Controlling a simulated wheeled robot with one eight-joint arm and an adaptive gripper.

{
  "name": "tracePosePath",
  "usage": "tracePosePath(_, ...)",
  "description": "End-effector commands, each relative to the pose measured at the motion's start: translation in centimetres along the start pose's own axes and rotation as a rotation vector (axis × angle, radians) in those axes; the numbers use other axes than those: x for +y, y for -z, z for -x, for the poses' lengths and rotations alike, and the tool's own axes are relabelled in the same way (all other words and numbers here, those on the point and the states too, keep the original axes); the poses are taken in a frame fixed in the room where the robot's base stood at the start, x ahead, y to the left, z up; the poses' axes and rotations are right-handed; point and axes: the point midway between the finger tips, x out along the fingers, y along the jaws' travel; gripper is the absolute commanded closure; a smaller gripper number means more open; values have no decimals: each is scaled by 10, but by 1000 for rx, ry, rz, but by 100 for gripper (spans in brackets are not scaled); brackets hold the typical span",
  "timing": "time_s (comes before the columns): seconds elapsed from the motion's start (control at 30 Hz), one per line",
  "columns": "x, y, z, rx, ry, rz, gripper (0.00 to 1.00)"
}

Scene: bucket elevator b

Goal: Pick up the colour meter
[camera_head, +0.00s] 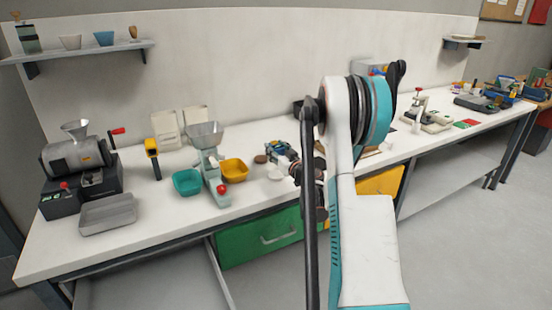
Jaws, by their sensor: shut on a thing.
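My gripper (289,163) is over the middle of the workbench, to the left of my arm. It is shut on a small blue and dark device (276,148), which I take to be the colour meter. My arm and the gripper hide part of the device. I cannot tell whether the device touches the bench top or is just above it.
The bench (135,221) carries a hopper mill (209,165) between a teal bowl (187,182) and a yellow bowl (234,170). A yellow and black tool (153,157), a grey grinder (75,156) and a metal tray (108,213) stand further left. A round brown item (260,159) lies close to the device.

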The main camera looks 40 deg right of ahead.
Motion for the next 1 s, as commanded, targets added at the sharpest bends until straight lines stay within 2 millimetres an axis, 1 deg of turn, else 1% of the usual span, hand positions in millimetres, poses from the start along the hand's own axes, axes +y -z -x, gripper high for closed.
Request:
tracePosePath(0.03, 0, 20, 0, 0, 0, 0, 100)
tracePosePath(0.2, 0, 65, 0, 0, 0, 0, 100)
tracePosePath(0.3, 0, 88, 0, 0, 0, 0, 100)
tracePosePath(0.4, 0, 105, 0, 0, 0, 0, 100)
tracePosePath(0.5, 0, 117, 0, 0, 0, 0, 100)
tracePosePath(0.63, 0, 127, 0, 0, 0, 0, 100)
tracePosePath(1.0, 0, 130, 0, 0, 0, 0, 100)
